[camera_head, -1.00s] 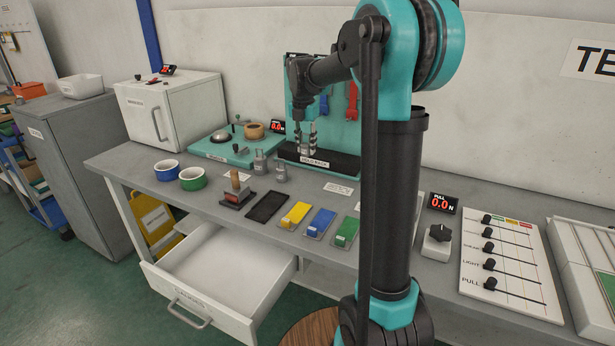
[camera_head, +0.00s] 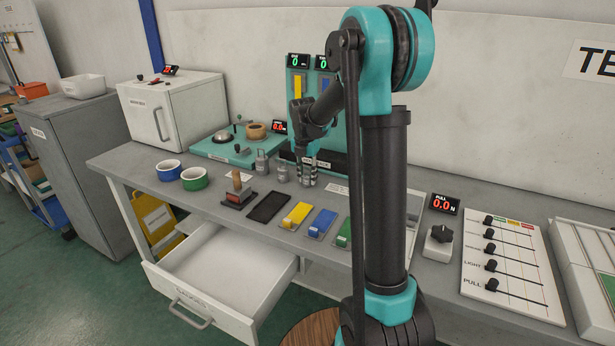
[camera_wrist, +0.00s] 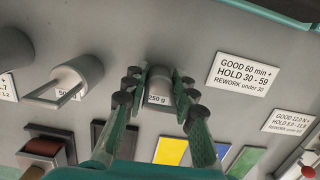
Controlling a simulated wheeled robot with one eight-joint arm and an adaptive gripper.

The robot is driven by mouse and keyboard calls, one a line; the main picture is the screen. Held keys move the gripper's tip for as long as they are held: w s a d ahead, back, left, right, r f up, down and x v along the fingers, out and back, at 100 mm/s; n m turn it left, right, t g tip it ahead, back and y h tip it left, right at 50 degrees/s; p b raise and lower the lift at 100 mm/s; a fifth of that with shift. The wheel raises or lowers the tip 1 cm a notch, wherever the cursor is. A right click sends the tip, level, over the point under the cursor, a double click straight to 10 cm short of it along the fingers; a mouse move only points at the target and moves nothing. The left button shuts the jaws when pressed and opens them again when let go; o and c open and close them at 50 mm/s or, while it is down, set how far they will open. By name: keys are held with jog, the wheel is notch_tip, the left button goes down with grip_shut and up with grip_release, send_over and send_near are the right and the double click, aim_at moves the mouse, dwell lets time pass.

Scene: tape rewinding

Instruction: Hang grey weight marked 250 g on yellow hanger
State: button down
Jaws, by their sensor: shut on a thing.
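The grey weight (camera_wrist: 157,82) stands on the bench in the wrist view, with a "250 g" label in front of it. My gripper (camera_wrist: 157,112) has its fingers on both sides of it and is shut on it. In the head view my gripper (camera_head: 307,180) is low at the bench, in front of the teal stand (camera_head: 312,66). A yellow strip (camera_head: 297,88) shows on the stand's upper left. My arm hides the lower stand, and I cannot make out a hook on the yellow hanger.
Another grey weight (camera_wrist: 78,75), with a handle and a partly hidden label, stands close left of my gripper. An open drawer (camera_head: 225,270) juts out below.

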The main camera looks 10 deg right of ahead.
aim_at(306, 177)
jog(key=shift+f, duration=0.1)
jog(key=c, duration=1.2)
grip_release()
jog(key=r, duration=0.8)
jog(key=s+r, duration=0.1)
jog(key=r, duration=0.3)
jog(key=shift+s+a+r, duration=0.1)
jog(key=shift+a, duration=0.3)
